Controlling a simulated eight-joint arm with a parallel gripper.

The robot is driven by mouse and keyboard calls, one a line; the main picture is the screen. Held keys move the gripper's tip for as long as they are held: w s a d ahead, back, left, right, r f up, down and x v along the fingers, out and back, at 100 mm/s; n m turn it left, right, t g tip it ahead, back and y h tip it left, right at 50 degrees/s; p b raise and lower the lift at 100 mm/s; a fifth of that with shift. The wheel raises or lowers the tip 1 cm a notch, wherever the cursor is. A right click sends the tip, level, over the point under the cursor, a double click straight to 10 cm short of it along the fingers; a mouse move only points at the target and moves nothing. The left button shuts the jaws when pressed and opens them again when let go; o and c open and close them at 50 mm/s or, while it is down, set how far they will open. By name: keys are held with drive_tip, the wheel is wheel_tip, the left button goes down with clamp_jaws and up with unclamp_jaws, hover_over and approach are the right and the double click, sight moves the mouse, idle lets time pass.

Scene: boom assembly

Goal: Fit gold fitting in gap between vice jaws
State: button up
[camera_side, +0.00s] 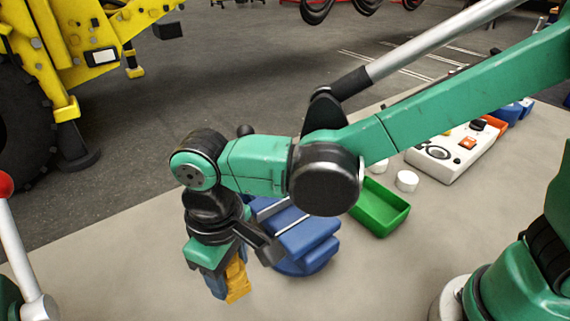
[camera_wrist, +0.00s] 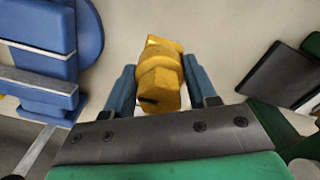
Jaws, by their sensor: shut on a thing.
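The gold fitting (camera_wrist: 160,75) is between the blue fingers of my gripper (camera_wrist: 160,88) in the wrist view. In the side view the gold fitting (camera_side: 238,280) hangs below my gripper (camera_side: 228,280), which is shut on it. The blue vice (camera_side: 308,247) is behind and to the right of my gripper in the side view, partly hidden by my arm. In the wrist view the vice (camera_wrist: 42,62) is at the upper left, with a pale strip along each jaw and a gap between them. The fitting is apart from the vice.
A green bin (camera_side: 380,207) stands right of the vice, with white round pieces (camera_side: 406,181) near it. A white control box (camera_side: 455,150) is farther back. A lever with a red knob (camera_side: 5,185) is at the left edge. The bench front is mostly clear.

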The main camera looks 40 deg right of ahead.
drive_tip(key=shift+r, duration=0.15)
drive_tip(key=w+d+r, duration=0.2)
drive_tip(key=d+r, duration=0.2)
drive_tip(key=d, duration=0.3)
drive_tip(key=w+d+r, duration=0.3)
drive_tip(key=d+r, duration=0.1)
drive_tip(key=d, duration=0.3)
drive_tip(key=shift+s+a+f, duration=0.1)
drive_tip(key=shift+a+f, duration=0.05)
drive_tip(key=shift+f, duration=1.05)
drive_tip(key=shift+a+f, duration=0.1)
drive_tip(key=shift+f, duration=1.05)
drive_tip(key=shift+f, duration=0.85)
drive_tip(key=shift+f, duration=0.75)
drive_tip(key=shift+f, duration=0.1)
